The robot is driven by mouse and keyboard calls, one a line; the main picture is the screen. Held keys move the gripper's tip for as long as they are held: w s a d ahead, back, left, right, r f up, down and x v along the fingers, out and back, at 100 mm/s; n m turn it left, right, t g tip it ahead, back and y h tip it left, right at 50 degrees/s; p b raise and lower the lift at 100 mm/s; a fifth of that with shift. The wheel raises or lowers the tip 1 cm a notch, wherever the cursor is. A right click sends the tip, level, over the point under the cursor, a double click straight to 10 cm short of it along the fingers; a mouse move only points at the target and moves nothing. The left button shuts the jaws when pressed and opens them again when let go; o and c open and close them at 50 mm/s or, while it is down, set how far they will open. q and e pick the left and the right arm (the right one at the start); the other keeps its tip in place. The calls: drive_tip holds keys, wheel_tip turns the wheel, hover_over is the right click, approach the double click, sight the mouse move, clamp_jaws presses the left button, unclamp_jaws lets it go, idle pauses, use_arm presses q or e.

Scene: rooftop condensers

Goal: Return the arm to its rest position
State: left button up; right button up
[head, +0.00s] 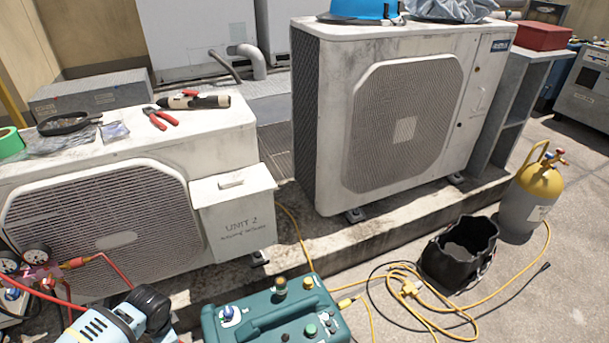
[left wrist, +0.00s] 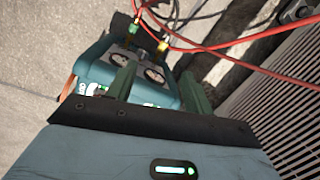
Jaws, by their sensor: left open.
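My left gripper (left wrist: 157,72) shows in the left wrist view with its two green fingers apart. Beyond the fingers is a teal unit with two round dials (left wrist: 94,66); I see nothing held between them. How far the fingertips are from it, I cannot tell. In the head view, a pale blue and black link of my arm (head: 115,318) enters at the lower left, and the left fingers are not visible there. My right gripper is in neither view.
A green case with knobs (head: 240,325) stands front centre. Gauges with red hoses (head: 37,257) are at the lower left. Condensers (head: 400,120) stand behind. A black bucket (head: 458,262), yellow cylinder (head: 538,190) and looped yellow hose (head: 405,290) occupy the right floor.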

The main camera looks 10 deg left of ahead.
use_arm(q)
drive_tip(key=s+d+f+t+h, duration=0.1)
drive_tip(key=s+d+f, duration=0.2)
drive_tip(key=s, duration=0.8)
drive_tip(key=s+d+f+t+h, duration=0.1)
drive_tip(key=s+d+f+t, duration=0.15)
drive_tip(key=s, duration=0.85)
drive_tip(key=s+d+r+t+h, duration=0.2)
drive_tip(key=s+d+r, duration=0.2)
drive_tip(key=s+r, duration=0.7)
drive_tip(key=s+d+f+n, duration=0.2)
drive_tip(key=d+n, duration=0.4)
drive_tip(key=d, duration=0.3)
drive_tip(key=w+r+t+p, duration=0.1)
drive_tip(key=w+r+p, duration=0.1)
drive_tip(key=r+p, duration=0.9)
drive_tip(key=w+r+t+p, duration=0.2)
drive_tip(key=w+r+p, duration=0.1)
drive_tip(key=r+p, duration=0.9)
drive_tip(key=shift+w, duration=0.3)
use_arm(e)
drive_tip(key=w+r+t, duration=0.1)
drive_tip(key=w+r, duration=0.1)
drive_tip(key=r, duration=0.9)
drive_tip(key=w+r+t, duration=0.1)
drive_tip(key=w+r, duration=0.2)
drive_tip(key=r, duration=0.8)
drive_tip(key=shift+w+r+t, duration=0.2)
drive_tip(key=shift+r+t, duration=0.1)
